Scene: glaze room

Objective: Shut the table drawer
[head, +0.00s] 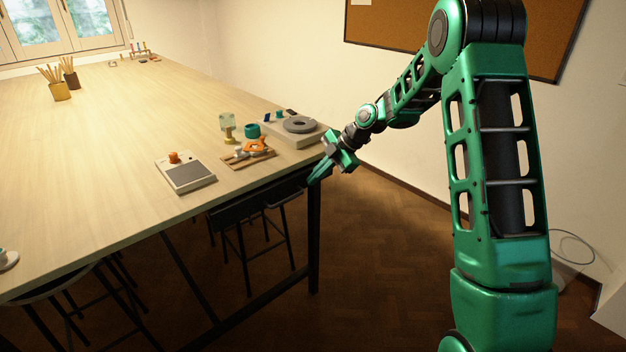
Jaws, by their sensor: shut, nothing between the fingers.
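The table (110,120) is long, with a pale wooden top and dark legs. Under its near right edge is a dark shape that looks like the table drawer (284,183), close to the corner leg. It is in shadow and merges with a dark stool below, so how far it stands out I cannot tell. My green gripper (317,178) is at the table's right corner, shut and empty, its fingers pointing down and left towards the drawer's right end. Whether it touches the drawer I cannot tell.
On the tabletop near the corner are a grey scale (190,177), a wooden board (240,159) with orange tools, a teal cup (252,130) and a turntable (298,125). A dark stool (238,213) stands under the edge. The floor right of the table is clear.

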